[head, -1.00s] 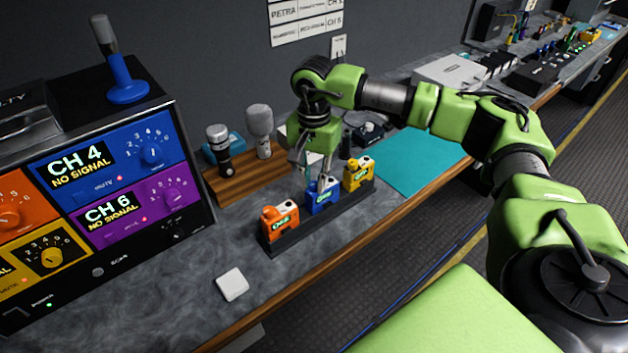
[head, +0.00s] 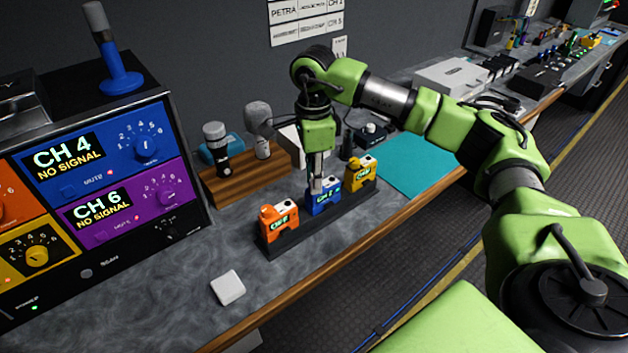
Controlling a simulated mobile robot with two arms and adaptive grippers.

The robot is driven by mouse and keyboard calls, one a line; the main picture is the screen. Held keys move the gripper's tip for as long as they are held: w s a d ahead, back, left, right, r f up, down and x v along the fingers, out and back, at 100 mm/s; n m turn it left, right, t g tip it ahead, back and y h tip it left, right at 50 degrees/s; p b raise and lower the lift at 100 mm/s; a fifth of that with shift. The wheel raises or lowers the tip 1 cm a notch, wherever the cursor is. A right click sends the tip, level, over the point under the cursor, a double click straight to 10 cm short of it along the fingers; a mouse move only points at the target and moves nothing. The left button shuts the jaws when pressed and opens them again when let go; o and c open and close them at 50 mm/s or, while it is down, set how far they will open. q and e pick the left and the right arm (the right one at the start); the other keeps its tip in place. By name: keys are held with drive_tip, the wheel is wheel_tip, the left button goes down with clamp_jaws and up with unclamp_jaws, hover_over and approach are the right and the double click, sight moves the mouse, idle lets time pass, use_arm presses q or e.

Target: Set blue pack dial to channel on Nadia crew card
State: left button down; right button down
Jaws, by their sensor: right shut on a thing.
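The blue pack (head: 323,203) stands in a dark rack between an orange pack (head: 279,222) on the left and a yellow pack (head: 362,175) on the right. My right gripper (head: 316,187) points straight down onto the top of the blue pack and is shut on its dial, which the fingers hide. The blue pack has a small lit display, too small to read surely. Crew cards (head: 305,18) hang on the back wall; one line reads PETRA with CH 2, and Nadia's line cannot be made out. My left gripper is not in view.
A receiver unit (head: 190,180) at left shows CH 4 and CH 6, both NO SIGNAL. Microphones stand in a wooden block (head: 245,183) behind the packs. A white square (head: 228,287) lies in front. A teal mat (head: 415,165) lies clear at right.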

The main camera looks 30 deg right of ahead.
drive_tip(key=m+b, duration=0.1)
drive_tip(key=m, duration=0.4)
drive_tip(key=shift+m, duration=0.3)
drive_tip(key=m, duration=0.6)
drive_tip(key=shift+m, duration=0.3)
drive_tip(key=c, duration=1.9)
unclamp_jaws()
drive_tip(key=shift+r, duration=0.1)
wheel_tip(320, 180, up, 12)
drive_tip(key=shift+f, duration=0.1)
